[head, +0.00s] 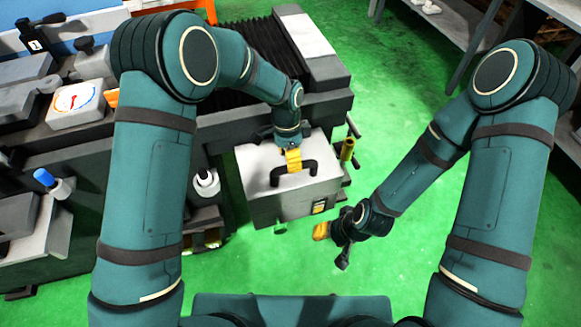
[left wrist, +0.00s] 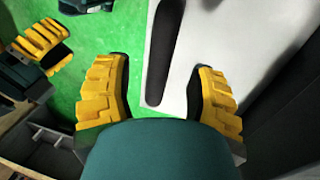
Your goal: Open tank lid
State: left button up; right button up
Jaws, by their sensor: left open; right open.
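The tank (head: 265,208) is a light grey box on the green floor beside the machine, with its pale lid (head: 255,160) lying flat on top. A black handle (head: 312,168) stands on the lid. My left gripper (head: 293,160) is open at the handle, partly covering it in the head view. In the left wrist view, the dark handle bar (left wrist: 163,55) lies between the spread yellow fingers (left wrist: 160,95), over the pale lid (left wrist: 190,75). I cannot tell if the fingers touch it. My right gripper (head: 322,231) is open and empty, low beside the tank's front right.
The grinder (head: 110,140) fills the left and back. A white bottle (head: 206,183) is left of the tank. Grey shelving (head: 465,40) stands at the upper right. Green floor is free on the right.

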pick_arm(q)
jog(key=shift+s+d+f, duration=0.1)
jog(key=shift+s+f, duration=0.05)
jog(key=shift+f, duration=0.65)
jog(key=shift+s+f, duration=0.1)
jog(key=shift+f, duration=0.65)
grip_shut()
